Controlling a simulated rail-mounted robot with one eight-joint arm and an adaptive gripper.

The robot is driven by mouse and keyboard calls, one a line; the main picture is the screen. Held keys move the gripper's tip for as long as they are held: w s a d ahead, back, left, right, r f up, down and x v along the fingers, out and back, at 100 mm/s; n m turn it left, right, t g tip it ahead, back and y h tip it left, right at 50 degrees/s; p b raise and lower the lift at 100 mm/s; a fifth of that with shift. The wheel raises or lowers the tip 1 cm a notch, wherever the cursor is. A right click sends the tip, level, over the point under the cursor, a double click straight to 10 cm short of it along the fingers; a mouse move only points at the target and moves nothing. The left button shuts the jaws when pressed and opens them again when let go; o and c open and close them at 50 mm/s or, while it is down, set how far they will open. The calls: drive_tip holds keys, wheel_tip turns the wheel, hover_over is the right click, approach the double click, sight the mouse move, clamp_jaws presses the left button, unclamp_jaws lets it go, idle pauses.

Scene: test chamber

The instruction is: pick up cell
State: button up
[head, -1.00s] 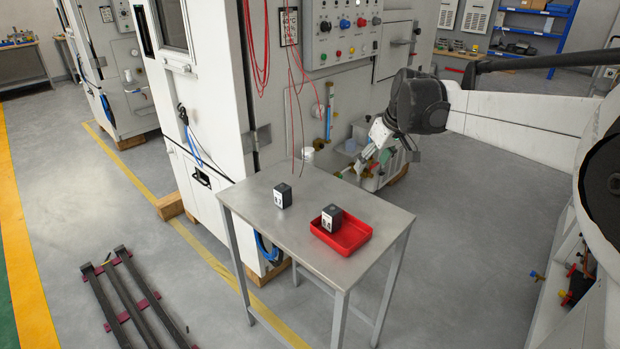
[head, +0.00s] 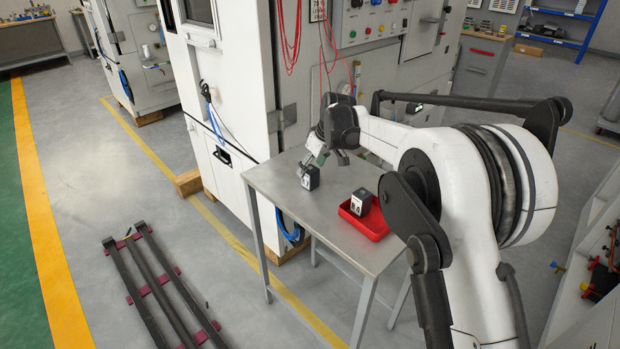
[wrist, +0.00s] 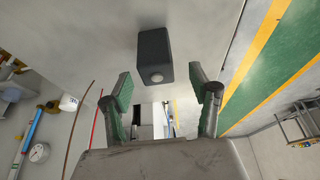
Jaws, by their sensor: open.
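A small dark box-shaped cell (head: 311,180) with a white label stands on the metal table, left of the red tray. A second, similar cell (head: 361,201) sits in the red tray (head: 375,227). My gripper (head: 321,160) is at the first cell, its fingers close around or just above its top in the head view. In the wrist view my gripper (wrist: 165,88) is open and empty, with the dark cell (wrist: 154,56) just beyond the fingertips, its pale round spot facing the gripper. Whether the fingers touch the cell is not clear.
The metal table (head: 270,178) has bare surface around the cell. A white cabinet (head: 230,95) with red cables stands close behind it. My arm reaches in from the right, over the table's right side. Dark rails (head: 160,290) lie on the floor at left.

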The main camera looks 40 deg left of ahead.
sight(308, 176)
drive_tip(key=shift+x, duration=3.05)
drive_tip(key=shift+w+d, duration=0.15)
drive_tip(key=shift+w, duration=0.05)
drive_tip(key=c, duration=1.3)
